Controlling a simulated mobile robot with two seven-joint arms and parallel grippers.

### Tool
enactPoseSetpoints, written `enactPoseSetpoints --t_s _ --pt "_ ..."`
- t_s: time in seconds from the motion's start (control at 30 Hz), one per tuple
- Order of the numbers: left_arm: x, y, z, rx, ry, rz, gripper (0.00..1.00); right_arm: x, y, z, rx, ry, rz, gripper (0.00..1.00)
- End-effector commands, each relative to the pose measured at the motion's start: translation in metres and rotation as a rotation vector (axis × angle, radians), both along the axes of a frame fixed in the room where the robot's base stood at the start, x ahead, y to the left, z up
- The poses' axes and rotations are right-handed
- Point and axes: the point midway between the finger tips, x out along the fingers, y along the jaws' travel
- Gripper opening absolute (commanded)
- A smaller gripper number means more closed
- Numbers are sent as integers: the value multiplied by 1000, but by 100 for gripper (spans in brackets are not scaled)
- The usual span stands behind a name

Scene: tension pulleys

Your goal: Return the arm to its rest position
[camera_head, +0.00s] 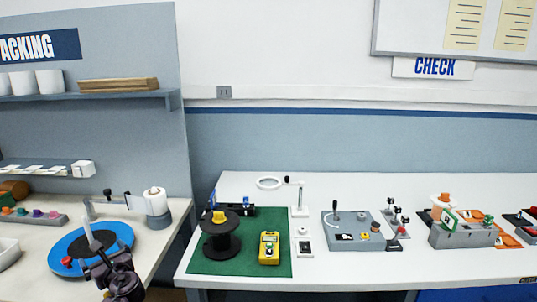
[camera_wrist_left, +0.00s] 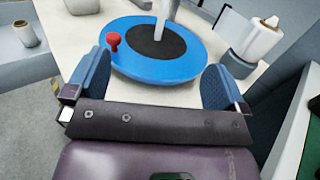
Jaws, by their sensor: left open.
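My left gripper (camera_head: 100,265) is at the bottom left of the head view, at the front of the left table by a blue round turntable (camera_head: 122,240). In the left wrist view my left gripper (camera_wrist_left: 155,82) has its two blue fingers wide apart with nothing between them. The turntable (camera_wrist_left: 165,68) lies just beyond the fingers, with a black centre, a pale upright post (camera_wrist_left: 167,15) and a red knob (camera_wrist_left: 113,40). I cannot tell the exact gap between fingers and disc. My right gripper is not in view.
A white roll (camera_head: 155,200) on a grey stand is behind the turntable. A rack of coloured knobs (camera_head: 35,216) is at the left. Across a gap, the right table holds a green mat (camera_head: 225,265) with a black spool (camera_head: 220,240) and yellow meter (camera_head: 269,248), then grey fixtures (camera_head: 353,232).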

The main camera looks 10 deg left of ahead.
Motion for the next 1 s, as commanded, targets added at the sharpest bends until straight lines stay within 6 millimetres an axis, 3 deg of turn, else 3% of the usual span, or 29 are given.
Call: enactPoseSetpoints --t_s 0.17,0.33,0.57,0.77,0.9,1.0 --pt "5 -3 -2 -126 -165 -36 100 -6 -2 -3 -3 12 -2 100" --pt "17 -17 1 -383 -415 -119 100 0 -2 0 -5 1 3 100" --pt "31 -72 4 -928 -809 -262 100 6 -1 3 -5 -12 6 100" --pt "0 -137 -27 -1539 -1071 -264 100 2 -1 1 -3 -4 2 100" --pt "-47 -185 -56 -1984 -1201 -140 100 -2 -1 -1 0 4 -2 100" --pt "-84 -213 -73 -2222 -1257 -11 100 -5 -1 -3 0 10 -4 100"
